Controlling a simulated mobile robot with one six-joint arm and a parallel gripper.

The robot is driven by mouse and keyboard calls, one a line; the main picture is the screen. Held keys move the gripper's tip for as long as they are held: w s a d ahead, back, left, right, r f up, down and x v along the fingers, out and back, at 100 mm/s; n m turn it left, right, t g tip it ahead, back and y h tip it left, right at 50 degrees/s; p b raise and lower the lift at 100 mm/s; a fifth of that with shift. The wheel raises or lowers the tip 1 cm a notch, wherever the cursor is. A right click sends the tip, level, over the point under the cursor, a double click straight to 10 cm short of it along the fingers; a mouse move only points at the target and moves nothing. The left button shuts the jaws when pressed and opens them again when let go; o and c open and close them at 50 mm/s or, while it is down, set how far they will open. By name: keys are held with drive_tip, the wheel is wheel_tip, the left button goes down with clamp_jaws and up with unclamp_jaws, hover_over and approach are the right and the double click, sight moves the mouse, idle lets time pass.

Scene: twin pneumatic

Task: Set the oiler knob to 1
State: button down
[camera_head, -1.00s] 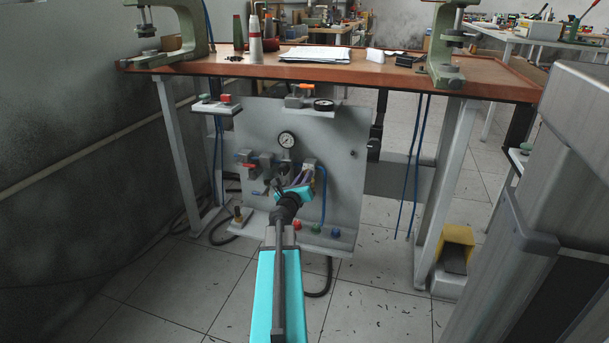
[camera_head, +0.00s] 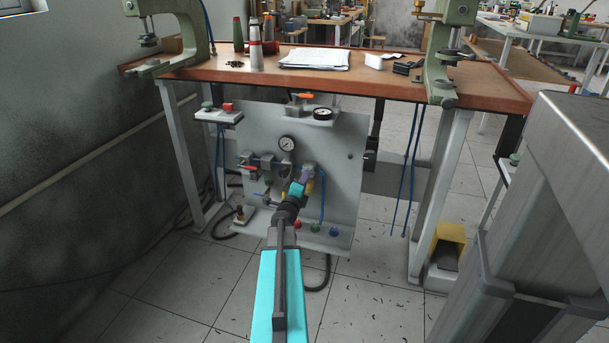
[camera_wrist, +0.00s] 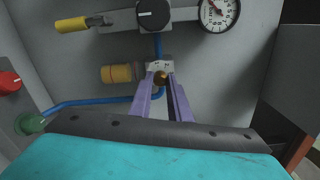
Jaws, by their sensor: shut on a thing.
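The oiler knob (camera_wrist: 161,78) is a small brass-coloured knob below a pale plate with markings (camera_wrist: 160,66) in the wrist view. My gripper (camera_wrist: 161,86) has its two purple fingers on either side of the knob, shut on it. The knob's setting is too small to read. A yellow ribbed cylinder (camera_wrist: 120,73) lies left of the fingers.
The grey panel (camera_head: 335,165) hangs under the wooden bench (camera_head: 380,83). A black knob (camera_wrist: 153,14) and a gauge (camera_wrist: 218,12) sit above the fingers. A blue hose (camera_wrist: 95,102) runs past them, near red (camera_wrist: 10,82) and green (camera_wrist: 30,123) buttons. A metal cabinet (camera_head: 560,200) stands right.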

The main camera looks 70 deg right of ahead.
drive_tip(key=shift+r+n+p, duration=0.2)
drive_tip(key=shift+n+p, duration=2.05)
drive_tip(key=shift+n, duration=0.55)
drive_tip(key=c, duration=1.7)
unclamp_jaws()
drive_tip(key=shift+f, duration=0.1)
drive_tip(key=shift+o, duration=0.2)
drive_tip(key=shift+a, duration=0.15)
drive_tip(key=a+p, duration=0.1)
drive_tip(key=a, duration=1.2)
drive_tip(key=shift+s+a, duration=0.25)
drive_tip(key=shift+s, duration=0.15)
